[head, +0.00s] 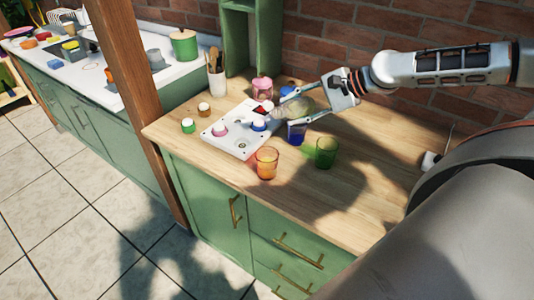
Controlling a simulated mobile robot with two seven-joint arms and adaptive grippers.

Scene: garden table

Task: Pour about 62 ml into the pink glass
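The pink glass (262,88) stands at the back of the wooden counter, behind a white tray (238,146). My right gripper (287,110) reaches in from the right, low over the counter, in front and to the right of the pink glass. Its fingers are spread on either side of a pale, see-through vessel (301,104); whether they press on it is too small to tell. The vessel's contents cannot be made out. My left gripper is not in view.
A blue glass (297,134) stands just below the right gripper. An orange glass (267,165) and a green glass (326,153) stand nearer the front. Small jars (188,126) sit left of the tray.

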